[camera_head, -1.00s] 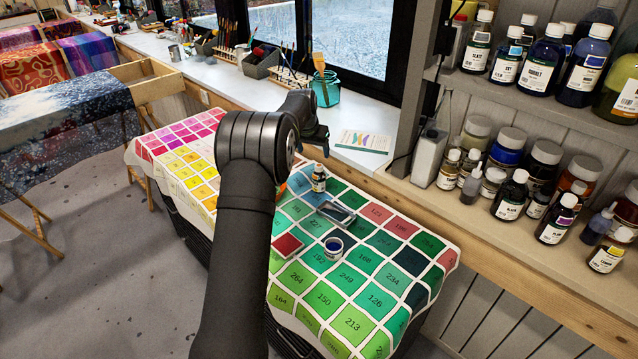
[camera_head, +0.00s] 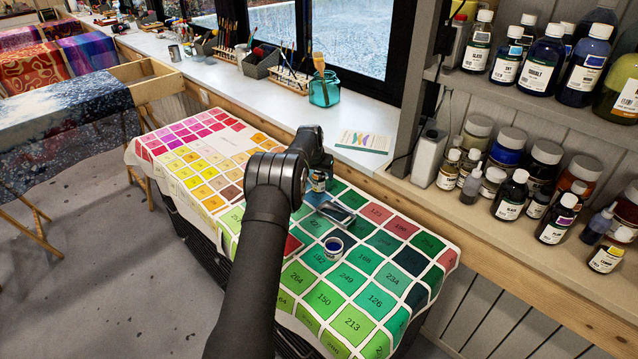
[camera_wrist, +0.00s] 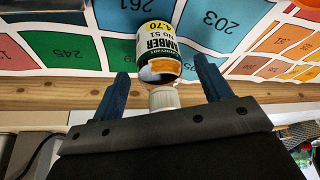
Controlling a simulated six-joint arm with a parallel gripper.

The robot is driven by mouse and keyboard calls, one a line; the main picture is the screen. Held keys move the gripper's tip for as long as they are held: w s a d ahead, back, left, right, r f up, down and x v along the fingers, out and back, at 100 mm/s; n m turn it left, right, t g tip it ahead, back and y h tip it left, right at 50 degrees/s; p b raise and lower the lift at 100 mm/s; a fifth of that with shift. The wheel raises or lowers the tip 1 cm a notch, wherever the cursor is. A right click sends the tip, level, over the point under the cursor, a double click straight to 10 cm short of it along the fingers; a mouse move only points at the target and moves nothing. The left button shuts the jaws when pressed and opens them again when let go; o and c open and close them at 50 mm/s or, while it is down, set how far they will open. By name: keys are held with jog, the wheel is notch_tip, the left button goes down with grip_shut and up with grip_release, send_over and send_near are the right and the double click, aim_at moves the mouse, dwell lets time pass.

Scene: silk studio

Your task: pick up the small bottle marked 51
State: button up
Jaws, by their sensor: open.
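The small bottle marked 51 (camera_wrist: 158,45) has a pale cap and a white label reading amber, with an orange band. In the head view the bottle (camera_head: 319,182) stands on the colour-chart cloth, its top partly covered by my arm. My gripper (camera_wrist: 161,67) is open, with one dark blue finger on each side of the bottle's cap end in the wrist view. The fingertips reach about the label's cap-side edge, with gaps showing on both sides. The fingers are hard to make out in the head view.
The numbered colour cloth (camera_head: 350,320) covers the table. A dark tray (camera_head: 336,213), a small blue-topped jar (camera_head: 333,248) and a red pan (camera_head: 292,245), partly hidden by my arm, lie near the bottle. A windowsill (camera_head: 225,85) runs behind; a bottle shelf (camera_head: 480,225) stands at right.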

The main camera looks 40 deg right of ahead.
jog(key=shift+x, duration=1.1)
jog(key=c, duration=1.1)
jog(key=shift+r, duration=0.1)
